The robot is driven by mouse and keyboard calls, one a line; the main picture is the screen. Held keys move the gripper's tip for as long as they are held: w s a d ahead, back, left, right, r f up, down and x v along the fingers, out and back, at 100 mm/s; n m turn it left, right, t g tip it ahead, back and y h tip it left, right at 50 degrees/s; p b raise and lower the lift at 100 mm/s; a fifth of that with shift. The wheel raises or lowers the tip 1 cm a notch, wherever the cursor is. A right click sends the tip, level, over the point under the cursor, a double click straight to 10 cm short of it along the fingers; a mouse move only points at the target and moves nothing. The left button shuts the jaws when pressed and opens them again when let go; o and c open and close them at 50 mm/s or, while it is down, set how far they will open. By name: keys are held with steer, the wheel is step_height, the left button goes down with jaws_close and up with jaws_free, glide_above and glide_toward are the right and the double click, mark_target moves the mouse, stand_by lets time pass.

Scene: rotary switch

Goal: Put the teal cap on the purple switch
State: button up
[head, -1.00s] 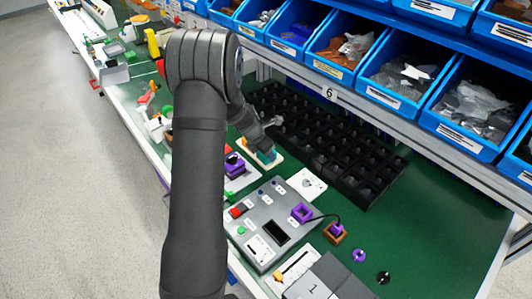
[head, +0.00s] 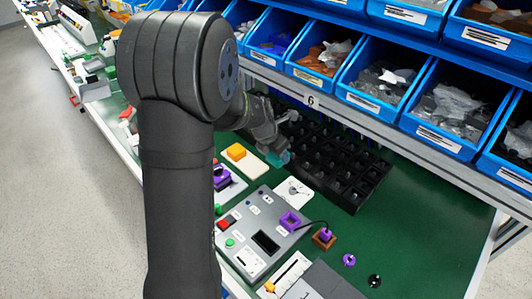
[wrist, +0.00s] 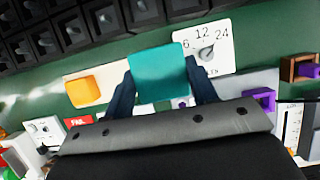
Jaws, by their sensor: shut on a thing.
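My gripper (wrist: 160,88) is shut on the teal cap (wrist: 157,71), one dark finger on each side of it. In the head view the cap (head: 281,158) hangs in the air beside the black grid tray, held by my gripper (head: 274,146). A purple block (head: 221,179), which looks like the purple switch, sits on a light plate left of the cap, partly behind my arm. The cap is apart from it. An orange block (head: 236,151) on a cream plate (head: 252,163) stands nearby and also shows in the wrist view (wrist: 83,92).
A white dial card (head: 293,194) lies below the cap. A grey panel (head: 240,222) carries a purple square frame (head: 290,221). A corded purple plug (head: 326,236) sits in a brown holder. The black grid tray (head: 350,185) and blue bins stand behind.

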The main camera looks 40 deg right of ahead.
steer(key=shift+s+r, duration=0.1)
steer(key=shift+s, duration=0.05)
steer(key=shift+a+m, duration=0.15)
steer(key=shift+m, duration=0.15)
steer(key=w+a+m+g+y, duration=0.1)
steer(key=w+a+m, duration=0.3)
steer(key=m, duration=0.1)
steer(key=w+a+r+m+g+y, duration=0.1)
steer(key=w+a+m+g, duration=0.1)
steer(key=w+a+m, duration=0.2)
steer(key=w+a+m+g+y, duration=0.1)
steer(key=w+a+m+y, duration=0.1)
steer(key=w+a+m, duration=0.3)
steer(key=shift+a+r+m, duration=0.15)
steer(key=shift+r+m, duration=0.1)
steer(key=shift+m, duration=0.95)
steer(key=shift+w+a+r+m+g, duration=0.1)
steer(key=shift+w+a+m+g, duration=0.2)
steer(key=shift+w+a+m, duration=0.15)
steer(key=shift+s+a+f, duration=0.1)
steer(key=shift+f, duration=2.9)
